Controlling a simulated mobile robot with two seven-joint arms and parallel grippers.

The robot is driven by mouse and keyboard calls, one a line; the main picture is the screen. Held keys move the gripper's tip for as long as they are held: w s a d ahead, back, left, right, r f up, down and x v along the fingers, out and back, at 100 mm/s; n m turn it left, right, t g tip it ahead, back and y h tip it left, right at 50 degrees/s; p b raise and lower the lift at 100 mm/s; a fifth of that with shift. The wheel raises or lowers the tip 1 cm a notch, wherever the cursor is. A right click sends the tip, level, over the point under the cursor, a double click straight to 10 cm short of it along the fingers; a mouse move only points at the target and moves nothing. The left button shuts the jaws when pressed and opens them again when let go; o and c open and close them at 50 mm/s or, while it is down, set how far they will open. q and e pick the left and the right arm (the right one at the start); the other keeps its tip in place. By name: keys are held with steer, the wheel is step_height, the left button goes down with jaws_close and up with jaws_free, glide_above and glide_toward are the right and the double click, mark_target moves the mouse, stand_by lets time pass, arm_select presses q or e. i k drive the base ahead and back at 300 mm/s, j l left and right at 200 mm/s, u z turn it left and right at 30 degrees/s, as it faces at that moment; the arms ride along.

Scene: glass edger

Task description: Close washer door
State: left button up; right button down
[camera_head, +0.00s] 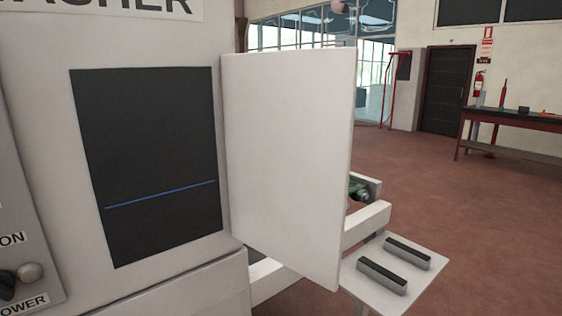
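The washer (180,40) fills the left of the head view, with part of its name sign at the top. Its dark rectangular opening (150,140) is uncovered, with a thin blue line running across it low down. The white door (290,150) stands open, swung out to the right of the opening. Its hinge side appears to be along the edge nearest the opening. No handle shows on the face I see. Neither of my grippers is in view.
A control panel with knobs (28,273) is at the lower left. Behind the door, a small white table (375,296) carries two dark-topped bars (408,252). A workbench (520,122) stands far right. The reddish floor between is open.

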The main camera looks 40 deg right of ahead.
mark_target(289, 115)
steer(key=k+l+u, duration=0.1)
steer(key=l, duration=0.3)
steer(key=k+l+u, duration=0.1)
steer(key=l, duration=0.35)
steer(key=k+l+u, duration=0.15)
steer(key=l, duration=0.25)
steer(key=k+l+u, duration=0.1)
steer(key=l, duration=0.3)
steer(key=k+l+u, duration=0.1)
steer(key=l, duration=0.3)
steer(key=k+l+u, duration=0.1)
steer(key=k+l, duration=0.15)
steer(key=i+l+u, duration=0.2)
steer(key=l, duration=0.55)
steer(key=k, duration=0.1)
